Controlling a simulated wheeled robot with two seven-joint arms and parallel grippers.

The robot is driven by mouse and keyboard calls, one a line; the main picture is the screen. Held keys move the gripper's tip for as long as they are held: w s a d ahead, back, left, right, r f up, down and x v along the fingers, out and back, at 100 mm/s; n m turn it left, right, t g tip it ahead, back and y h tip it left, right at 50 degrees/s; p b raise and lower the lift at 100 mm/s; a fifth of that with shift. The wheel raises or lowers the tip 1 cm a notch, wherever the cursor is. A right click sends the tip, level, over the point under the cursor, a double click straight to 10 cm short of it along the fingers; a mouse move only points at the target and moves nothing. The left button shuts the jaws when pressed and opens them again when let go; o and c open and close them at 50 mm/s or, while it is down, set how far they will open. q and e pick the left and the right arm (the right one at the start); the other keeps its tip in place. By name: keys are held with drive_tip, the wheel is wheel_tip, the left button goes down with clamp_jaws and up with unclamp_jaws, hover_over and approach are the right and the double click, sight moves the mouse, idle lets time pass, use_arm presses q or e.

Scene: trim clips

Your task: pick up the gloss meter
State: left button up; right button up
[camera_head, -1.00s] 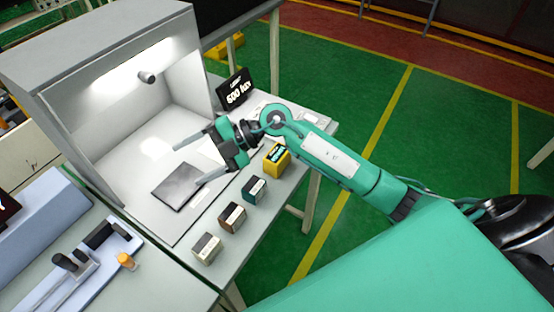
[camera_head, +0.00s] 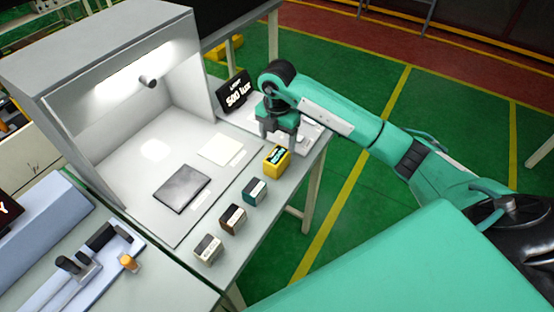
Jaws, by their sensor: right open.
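A small yellow box with a dark lettered display (camera_head: 277,157), which looks like the gloss meter, stands near the table's right edge. My right gripper (camera_head: 280,135) is open with its fingers pointing down. In the picture it is just above and behind the yellow box, apart from it, with nothing between its fingers. How high the fingertips are above the table is hard to tell. My left gripper is not in view.
Teal (camera_head: 255,191), brown (camera_head: 233,218) and grey (camera_head: 208,249) blocks stand in a row along the table edge. A dark panel (camera_head: 182,188) and white sheet (camera_head: 220,149) lie in the lit booth (camera_head: 130,165). A lux display (camera_head: 235,92) stands behind.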

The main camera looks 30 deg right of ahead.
sight(277, 154)
wheel_tip(277, 154, down, 4)
drive_tip(key=shift+f+p, duration=0.1)
drive_tip(key=shift+p, duration=0.3)
drive_tip(key=shift+a+f, duration=0.1)
drive_tip(key=shift+f, duration=0.15)
drive_tip(key=f, duration=0.1)
drive_tip(key=f+p, duration=0.1)
drive_tip(key=f, duration=0.1)
drive_tip(key=f+p, duration=0.1)
drive_tip(key=shift+s+a+f, duration=0.1)
drive_tip(key=shift+s+f, duration=0.05)
drive_tip(key=shift+s, duration=0.1)
drive_tip(key=shift+f, duration=0.25)
drive_tip(key=shift+w, duration=0.1)
drive_tip(key=c, duration=1.2)
drive_tip(key=shift+r, duration=0.1)
